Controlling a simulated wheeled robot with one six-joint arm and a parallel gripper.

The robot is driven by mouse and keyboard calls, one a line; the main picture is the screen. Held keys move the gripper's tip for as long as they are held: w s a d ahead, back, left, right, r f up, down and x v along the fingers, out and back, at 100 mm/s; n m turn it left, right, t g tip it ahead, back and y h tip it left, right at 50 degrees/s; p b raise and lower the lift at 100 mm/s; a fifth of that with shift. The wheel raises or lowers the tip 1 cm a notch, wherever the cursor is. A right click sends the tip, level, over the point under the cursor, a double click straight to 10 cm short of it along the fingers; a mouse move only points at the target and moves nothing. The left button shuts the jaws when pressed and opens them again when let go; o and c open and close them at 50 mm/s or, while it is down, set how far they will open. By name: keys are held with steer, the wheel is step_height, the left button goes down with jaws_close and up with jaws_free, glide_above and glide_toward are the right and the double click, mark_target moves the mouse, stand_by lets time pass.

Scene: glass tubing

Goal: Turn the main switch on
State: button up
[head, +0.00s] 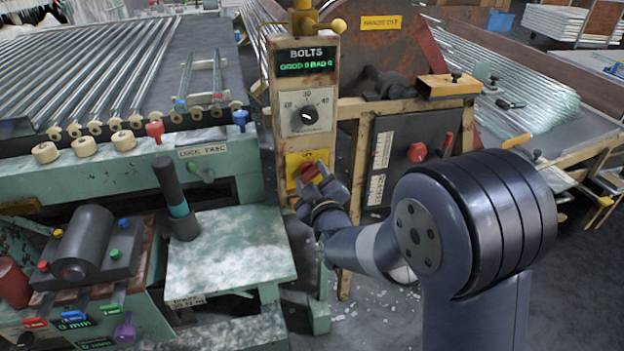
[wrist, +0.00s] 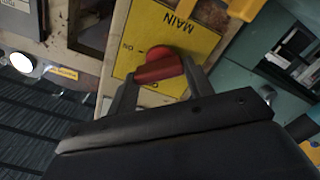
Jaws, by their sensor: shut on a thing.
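The main switch is a red rotary knob (wrist: 158,66) on a yellow plate (wrist: 176,30) marked MAIN in the wrist view. An "ON" mark shows beside the knob on the plate. In the head view the red knob (head: 309,173) sits low on the cream post, on the yellow plate (head: 295,160). My gripper (head: 318,182) reaches the knob from the lower right. In the wrist view my gripper (wrist: 157,85) has one finger on each side of the knob and is shut on it. The fingers and gripper body hide part of the knob and plate.
Above on the same post (head: 302,60) are a dial (head: 309,115) and a BOLTS display (head: 306,60). A green bench (head: 230,250) with a dark upright lever (head: 175,200) stands to the left.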

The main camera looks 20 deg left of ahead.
steer(key=m+b, duration=0.4)
steer(key=b, duration=0.1)
steer(key=shift+d+f, duration=0.1)
steer(key=shift+f, duration=0.2)
steer(key=m+b, duration=0.4)
steer(key=shift+w+r, duration=0.1)
steer(key=shift+r, duration=0.1)
steer(key=o, duration=1)
steer(key=v, duration=1.1)
steer(key=shift+p, duration=0.3)
steer(key=shift+w, duration=0.1)
